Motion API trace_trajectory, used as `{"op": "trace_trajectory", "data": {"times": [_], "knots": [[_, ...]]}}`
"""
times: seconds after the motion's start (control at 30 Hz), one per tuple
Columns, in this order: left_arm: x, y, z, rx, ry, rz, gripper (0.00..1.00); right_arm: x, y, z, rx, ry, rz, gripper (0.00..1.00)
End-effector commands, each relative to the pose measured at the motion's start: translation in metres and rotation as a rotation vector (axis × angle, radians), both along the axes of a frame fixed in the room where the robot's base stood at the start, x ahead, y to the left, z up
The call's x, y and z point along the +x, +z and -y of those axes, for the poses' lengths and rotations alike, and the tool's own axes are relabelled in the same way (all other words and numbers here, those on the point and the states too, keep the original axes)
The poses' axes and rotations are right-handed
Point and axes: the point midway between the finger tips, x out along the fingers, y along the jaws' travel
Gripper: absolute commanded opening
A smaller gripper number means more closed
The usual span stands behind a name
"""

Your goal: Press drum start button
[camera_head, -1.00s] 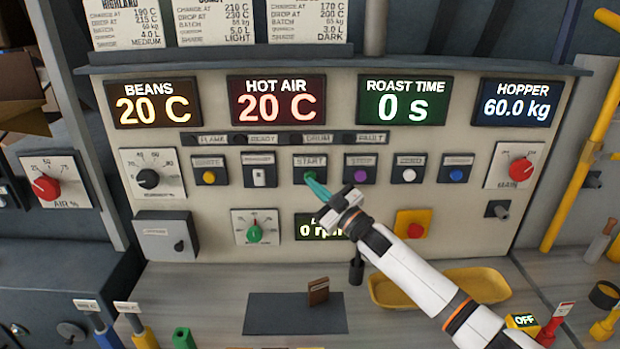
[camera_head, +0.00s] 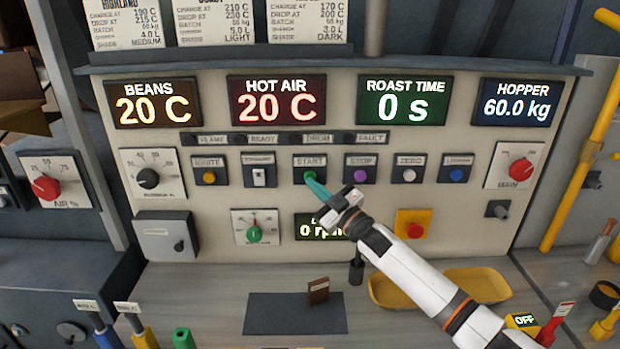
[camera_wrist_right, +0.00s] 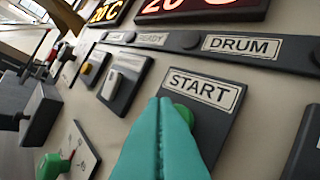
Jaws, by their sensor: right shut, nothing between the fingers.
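The drum start button is the green button (camera_head: 310,177) on a dark plate labelled START, in the middle of the panel's button row. It also shows as a green button (camera_wrist_right: 184,114) in the right wrist view, partly hidden behind my fingers. My right gripper (camera_head: 314,185) is shut and empty, its teal fingertips right at the green button's lower edge. In the right wrist view the closed fingers (camera_wrist_right: 160,105) overlap the button; I cannot tell whether they touch it. The drum display (camera_head: 318,229) reads 0 rpm, partly covered by my right gripper. My left gripper is not in view.
The purple STOP button (camera_head: 360,175) is just right of START, and the yellow IGNITE button (camera_head: 209,177) is farther left. A red knob on a yellow plate (camera_head: 414,230) sits below, near my right arm. A yellow tray (camera_head: 475,284) lies on the counter under the arm.

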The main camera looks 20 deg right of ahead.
Motion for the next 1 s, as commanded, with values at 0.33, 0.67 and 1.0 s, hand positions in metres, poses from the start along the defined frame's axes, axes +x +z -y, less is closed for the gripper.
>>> {"op": "trace_trajectory", "data": {"times": [0.33,0.67,1.0], "knots": [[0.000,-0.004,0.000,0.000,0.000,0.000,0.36,0.006,0.000,0.001,-0.001,0.000,0.000,0.00],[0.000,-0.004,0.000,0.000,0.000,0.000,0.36,0.008,0.000,0.002,0.000,0.000,0.000,0.00],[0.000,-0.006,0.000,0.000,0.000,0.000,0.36,0.011,0.000,0.003,0.000,0.000,0.000,0.00]]}}
